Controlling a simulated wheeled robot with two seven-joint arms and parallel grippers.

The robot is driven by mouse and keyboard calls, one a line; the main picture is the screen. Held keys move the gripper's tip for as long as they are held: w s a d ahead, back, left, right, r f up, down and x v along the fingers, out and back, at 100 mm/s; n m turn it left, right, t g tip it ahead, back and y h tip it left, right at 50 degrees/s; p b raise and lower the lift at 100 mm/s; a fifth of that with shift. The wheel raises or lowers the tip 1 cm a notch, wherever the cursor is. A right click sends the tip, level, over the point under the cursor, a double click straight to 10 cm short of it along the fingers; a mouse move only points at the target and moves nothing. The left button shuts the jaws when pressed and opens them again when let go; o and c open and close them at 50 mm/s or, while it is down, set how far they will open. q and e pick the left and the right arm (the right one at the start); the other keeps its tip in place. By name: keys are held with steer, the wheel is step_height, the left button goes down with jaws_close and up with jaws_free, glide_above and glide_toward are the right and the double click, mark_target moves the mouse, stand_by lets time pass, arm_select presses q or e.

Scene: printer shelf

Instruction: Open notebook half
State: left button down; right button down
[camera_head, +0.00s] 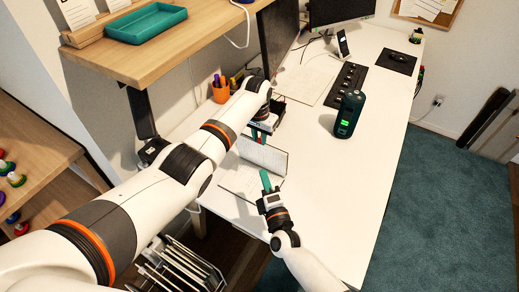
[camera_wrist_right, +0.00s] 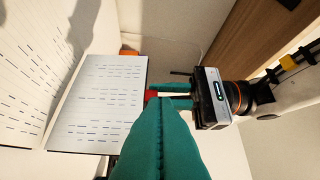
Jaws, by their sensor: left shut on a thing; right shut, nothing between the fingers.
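The notebook (camera_head: 238,180) lies open on the white desk, with lined, written pages. One half (camera_head: 262,155) stands raised and tilted at its far side; it also shows in the right wrist view (camera_wrist_right: 98,108). My left gripper (camera_head: 257,133) is shut at the edge of this raised half, with a small red piece (camera_wrist_right: 152,96) between its teal fingertips. My right gripper (camera_head: 265,179) is shut and empty, with its teal fingers over the near part of the notebook. Whether they touch the page I cannot tell.
An orange pen cup (camera_head: 220,90) stands behind my left arm. A dark green bottle (camera_head: 349,114), a black keyboard (camera_head: 345,84) and a monitor (camera_head: 342,11) stand farther back. A wooden shelf (camera_head: 150,62) with a teal tray (camera_head: 146,23) overhangs at left. The desk's right front is clear.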

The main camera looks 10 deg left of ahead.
arm_select(q)
steer(key=shift+s+f, duration=0.1)
steer(key=shift+f, duration=0.15)
arm_select(e)
steer(key=shift+m, duration=0.3)
steer(key=shift+w+d+f+x, duration=0.15)
steer(key=shift+d+f+x, duration=0.1)
steer(key=shift+x, duration=1.6)
steer(key=shift+w+d+f+x, duration=0.1)
steer(key=shift+d+x, duration=0.1)
steer(key=shift+x, duration=1.6)
steer(key=shift+w+d+f+x, duration=0.15)
steer(key=shift+d+f+x, duration=0.1)
steer(key=shift+x, duration=1.6)
